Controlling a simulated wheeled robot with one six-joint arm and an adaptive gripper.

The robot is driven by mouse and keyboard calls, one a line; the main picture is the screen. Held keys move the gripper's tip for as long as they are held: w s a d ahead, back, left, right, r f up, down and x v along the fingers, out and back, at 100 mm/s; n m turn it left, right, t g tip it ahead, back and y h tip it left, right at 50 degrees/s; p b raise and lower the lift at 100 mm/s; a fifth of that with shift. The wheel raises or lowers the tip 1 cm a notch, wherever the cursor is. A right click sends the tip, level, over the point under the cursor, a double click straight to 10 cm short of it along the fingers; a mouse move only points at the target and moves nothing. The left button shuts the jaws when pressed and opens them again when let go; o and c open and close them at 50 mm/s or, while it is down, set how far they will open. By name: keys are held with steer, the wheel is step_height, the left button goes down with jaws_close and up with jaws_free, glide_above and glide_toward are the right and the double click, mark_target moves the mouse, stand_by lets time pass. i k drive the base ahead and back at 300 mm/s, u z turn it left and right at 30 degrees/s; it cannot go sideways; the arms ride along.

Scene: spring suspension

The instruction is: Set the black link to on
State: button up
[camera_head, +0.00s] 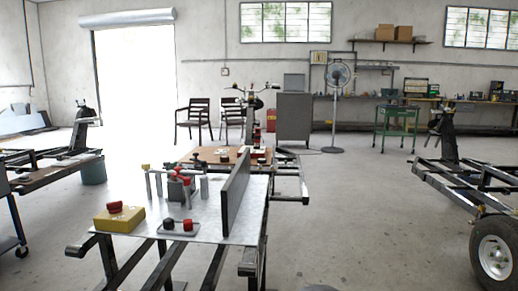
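A light metal plate (222,225) stands in front of me on dark beams. On its front edge lies a small dark base with a black knob (168,224) at its left and a red knob (188,225) at its right. No part is clearly marked as the black link, so I cannot tell which one it is or how it is set. A yellow box with a red button (115,207) sits at the plate's left corner. Behind, a grey block with red tops (181,187) stands among metal posts. My gripper is not in view.
A tall dark grey panel (236,193) stands upright on the plate's right side. A brown board (210,156) with small parts lies behind. Wheeled frames stand left and right (470,180). The floor (350,210) right of the plate is clear.

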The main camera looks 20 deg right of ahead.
mark_target(196, 161)
steer(key=z, duration=1.35)
steer(key=i, duration=2.75)
steer(key=u, duration=2.05)
